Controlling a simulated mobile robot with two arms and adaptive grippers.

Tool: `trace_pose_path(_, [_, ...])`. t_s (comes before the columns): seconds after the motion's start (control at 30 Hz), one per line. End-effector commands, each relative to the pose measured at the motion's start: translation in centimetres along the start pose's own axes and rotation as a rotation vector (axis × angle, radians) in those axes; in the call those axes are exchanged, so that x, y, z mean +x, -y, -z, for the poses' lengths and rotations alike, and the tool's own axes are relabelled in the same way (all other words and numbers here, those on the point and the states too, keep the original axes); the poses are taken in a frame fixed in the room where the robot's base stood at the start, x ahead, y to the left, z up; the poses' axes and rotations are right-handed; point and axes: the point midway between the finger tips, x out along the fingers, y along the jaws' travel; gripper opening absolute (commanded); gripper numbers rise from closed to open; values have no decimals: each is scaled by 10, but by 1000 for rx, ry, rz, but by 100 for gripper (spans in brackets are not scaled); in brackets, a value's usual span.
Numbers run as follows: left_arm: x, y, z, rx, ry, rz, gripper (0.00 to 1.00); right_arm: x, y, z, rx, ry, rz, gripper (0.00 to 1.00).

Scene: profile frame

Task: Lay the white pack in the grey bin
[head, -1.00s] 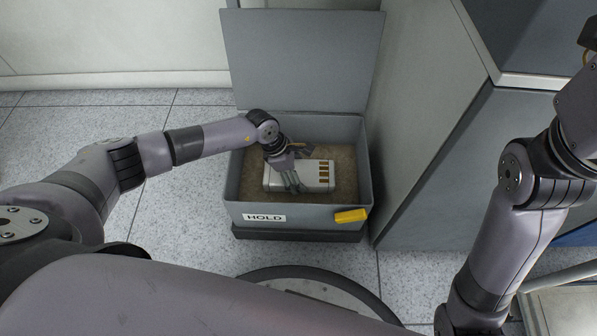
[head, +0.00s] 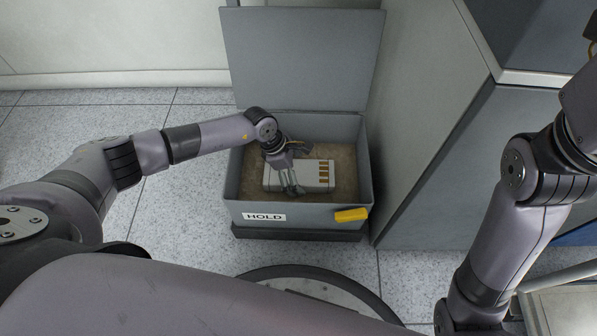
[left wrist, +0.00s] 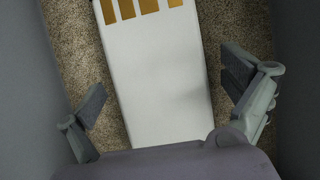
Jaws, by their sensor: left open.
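The white pack (head: 312,181), with several gold contacts at one end, lies flat on the brown floor of the grey bin (head: 315,216). The bin's lid (head: 303,60) stands open at the back. My left gripper (head: 292,188) is inside the bin over the pack's left part. In the left wrist view the white pack (left wrist: 160,80) lies between the spread fingers of my left gripper (left wrist: 165,95), with a gap on both sides. The left gripper is open. My right arm shows at the right, but its gripper is out of the picture.
A yellow latch (head: 351,215) and a HOLD label (head: 264,217) are on the bin's front. A grey cabinet (head: 440,170) stands close to the bin's right. The speckled floor (head: 190,215) left of the bin is clear.

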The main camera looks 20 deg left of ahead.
Motion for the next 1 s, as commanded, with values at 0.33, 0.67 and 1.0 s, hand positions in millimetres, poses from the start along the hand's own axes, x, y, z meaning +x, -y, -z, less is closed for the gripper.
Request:
trace_pose_path(0.33, [-72, -2, 0, 2, 1, -4, 98, 0, 1, 0, 0, -1, 3, 0])
trace_pose_path(0.67, [-111, 0, 0, 1, 1, -2, 98, 0, 1, 0, 0, -1, 4, 0])
trace_pose_path(1.0, [-112, 0, -1, 1, 1, -1, 98, 0, 1, 0, 0, -1, 4, 0])
